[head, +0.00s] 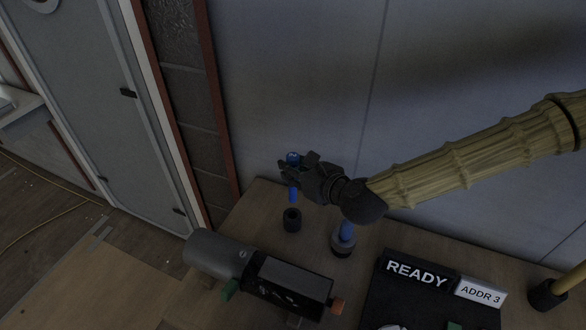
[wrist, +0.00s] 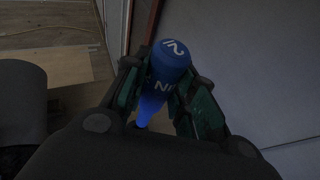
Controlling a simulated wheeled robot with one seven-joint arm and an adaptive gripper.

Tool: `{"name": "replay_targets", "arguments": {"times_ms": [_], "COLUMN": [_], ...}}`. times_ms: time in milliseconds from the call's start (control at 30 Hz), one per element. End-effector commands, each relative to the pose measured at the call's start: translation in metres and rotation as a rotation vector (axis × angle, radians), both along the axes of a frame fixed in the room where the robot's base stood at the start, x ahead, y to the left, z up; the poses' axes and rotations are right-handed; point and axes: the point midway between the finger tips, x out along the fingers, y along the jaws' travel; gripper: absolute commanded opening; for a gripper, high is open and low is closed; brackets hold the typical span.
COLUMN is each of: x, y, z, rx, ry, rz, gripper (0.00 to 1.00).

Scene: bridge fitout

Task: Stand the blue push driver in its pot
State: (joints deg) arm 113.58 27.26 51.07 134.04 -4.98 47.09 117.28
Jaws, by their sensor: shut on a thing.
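My gripper (head: 296,171) is shut on the blue push driver (head: 292,192) at the back left of the wooden bench. The driver is close to upright, its blue top showing above the jaws and its lower end below them. In the wrist view the driver (wrist: 172,62) sits between the two green-padded fingers (wrist: 160,95). A small dark pot (head: 292,219) stands on the bench below the driver in the head view. The driver's tip appears above or near the pot's mouth; I cannot tell whether it is inside.
A second dark pot (head: 343,243) holds another blue item (head: 346,230). A grey and black device (head: 290,285) lies in front. A READY sign (head: 416,273) and an ADDR 3 plate (head: 481,292) stand to the right, with a pot (head: 546,295) holding a yellow item. A wall is behind.

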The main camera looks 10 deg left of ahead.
Motion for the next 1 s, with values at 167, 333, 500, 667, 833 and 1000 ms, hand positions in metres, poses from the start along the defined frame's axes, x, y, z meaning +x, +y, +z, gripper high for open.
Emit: {"name": "replay_targets", "arguments": {"times_ms": [167,333,500,667,833,1000], "x": [0.000,0.000,0.000,0.000,0.000,0.000], "y": [0.002,0.002,0.002,0.002,0.003,0.002], "z": [-0.021,-0.037,-0.049,-0.057,-0.060,-0.060], "rx": [0.000,0.000,0.000,0.000,-0.001,-0.001], "ry": [0.001,0.001,0.000,0.000,-0.001,-0.001], "rz": [0.002,0.003,0.003,0.003,0.004,0.004], "gripper": [0.00,0.00,0.00,0.00,0.00,0.00]}}
